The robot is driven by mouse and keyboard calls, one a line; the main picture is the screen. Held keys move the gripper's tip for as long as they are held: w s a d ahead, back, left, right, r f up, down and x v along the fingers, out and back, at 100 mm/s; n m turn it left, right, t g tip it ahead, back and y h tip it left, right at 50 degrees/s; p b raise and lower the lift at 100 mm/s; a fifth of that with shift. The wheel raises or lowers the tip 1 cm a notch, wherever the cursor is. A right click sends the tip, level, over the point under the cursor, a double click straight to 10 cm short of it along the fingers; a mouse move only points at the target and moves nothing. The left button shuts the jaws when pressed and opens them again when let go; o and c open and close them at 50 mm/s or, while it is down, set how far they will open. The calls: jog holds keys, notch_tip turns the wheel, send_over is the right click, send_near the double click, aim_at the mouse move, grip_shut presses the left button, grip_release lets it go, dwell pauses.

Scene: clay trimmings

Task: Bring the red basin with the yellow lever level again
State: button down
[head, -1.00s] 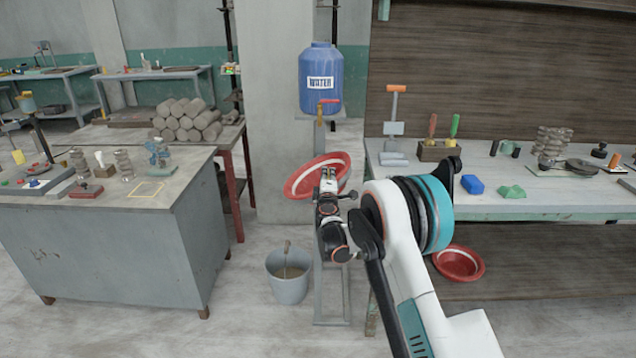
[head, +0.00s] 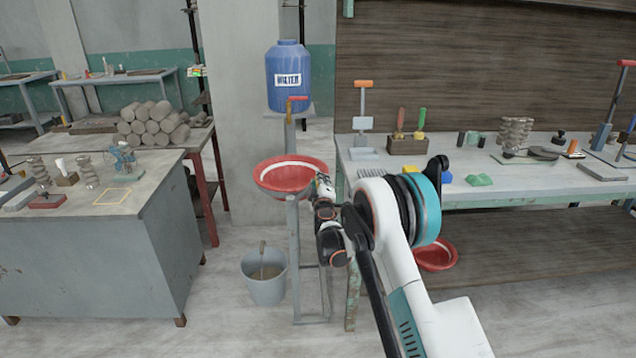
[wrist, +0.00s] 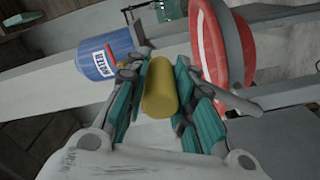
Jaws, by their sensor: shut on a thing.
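The red basin (head: 272,181) with a white band inside sits on a grey metal stand, below the tap of the blue water barrel. Its rim looks close to level in the head view; a slight tilt is hard to rule out. It also shows at the upper right of the wrist view (wrist: 209,50). My gripper (head: 322,186) is at the basin's right side. In the wrist view its fingers are shut on the thick yellow lever (wrist: 160,88). The lever cannot be made out in the head view.
The blue barrel (head: 288,75) with a red-handled tap (head: 296,100) stands behind the basin. A grey bucket (head: 264,284) is on the floor beside the stand (head: 296,260). A workbench (head: 500,190) is at right, with another red basin (head: 436,256) below. A grey cabinet is at left.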

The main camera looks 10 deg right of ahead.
jog(key=shift+d+f, duration=0.1)
jog(key=shift+d, duration=0.05)
jog(key=c, duration=1.3)
grip_release()
jog(key=shift+c, duration=0.2)
jog(key=s, duration=1.2)
jog(key=shift+a, duration=0.25)
